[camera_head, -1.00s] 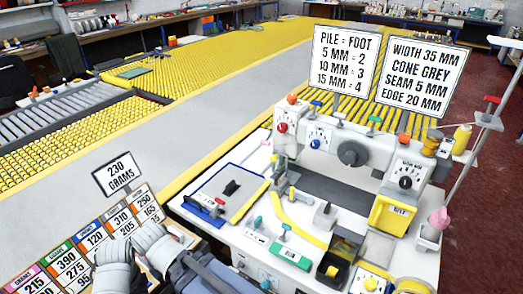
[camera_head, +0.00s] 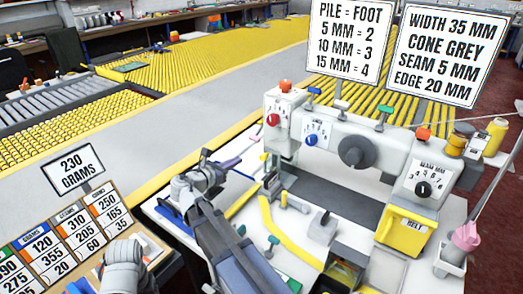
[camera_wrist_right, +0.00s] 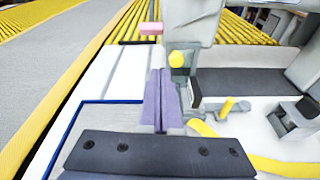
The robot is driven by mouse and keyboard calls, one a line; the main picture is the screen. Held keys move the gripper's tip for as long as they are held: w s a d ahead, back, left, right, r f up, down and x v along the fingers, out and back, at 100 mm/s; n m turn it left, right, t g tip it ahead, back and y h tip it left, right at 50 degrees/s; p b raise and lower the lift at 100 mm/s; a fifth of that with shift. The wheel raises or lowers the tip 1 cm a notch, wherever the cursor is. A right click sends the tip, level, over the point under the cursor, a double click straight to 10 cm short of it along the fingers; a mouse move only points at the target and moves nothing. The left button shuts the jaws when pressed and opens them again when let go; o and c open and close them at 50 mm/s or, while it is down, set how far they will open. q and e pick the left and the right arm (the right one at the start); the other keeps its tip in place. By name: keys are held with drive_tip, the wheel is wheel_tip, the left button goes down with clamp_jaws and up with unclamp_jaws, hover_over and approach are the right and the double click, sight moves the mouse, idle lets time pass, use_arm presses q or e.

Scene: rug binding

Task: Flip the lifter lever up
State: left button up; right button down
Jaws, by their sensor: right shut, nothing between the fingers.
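The white sewing machine (camera_head: 335,135) stands on its table, right of centre in the head view. A small pink-tipped lever (camera_wrist_right: 150,28) sticks out left from the machine's left end in the wrist view; no label shows that it is the lifter lever. My right gripper (camera_head: 236,160) is shut and empty, left of the machine's left end. Its purple fingers (camera_wrist_right: 160,72) point forward in the wrist view, with the pink tip beyond them and slightly left. I see no contact. My left gripper (camera_head: 125,262) is low at the left; its fingers are hidden.
Signs (camera_head: 345,40) rise behind. A weight chart (camera_head: 75,235) is at lower left.

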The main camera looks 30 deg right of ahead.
drive_tip(key=shift+w+d+r+n+h, duration=0.3)
drive_tip(key=shift+w+d+r+n, duration=0.2)
drive_tip(key=shift+d+n, duration=0.15)
drive_tip(key=shift+d, duration=0.1)
drive_tip(key=b+x, duration=0.1)
drive_tip(key=x, duration=0.9)
drive_tip(key=shift+b, duration=0.35)
drive_tip(key=shift+r, duration=0.1)
wheel_tip(320, 180, up, 12)
drive_tip(key=g+y+p, duration=0.3)
drive_tip(key=y+p, duration=0.7)
drive_tip(key=p, duration=1.9)
drive_tip(key=shift+a+r+g, duration=0.25)
drive_tip(key=shift+a+g, duration=0.15)
drive_tip(key=shift+d+r, duration=0.15)
drive_tip(key=shift+r, duration=0.1)
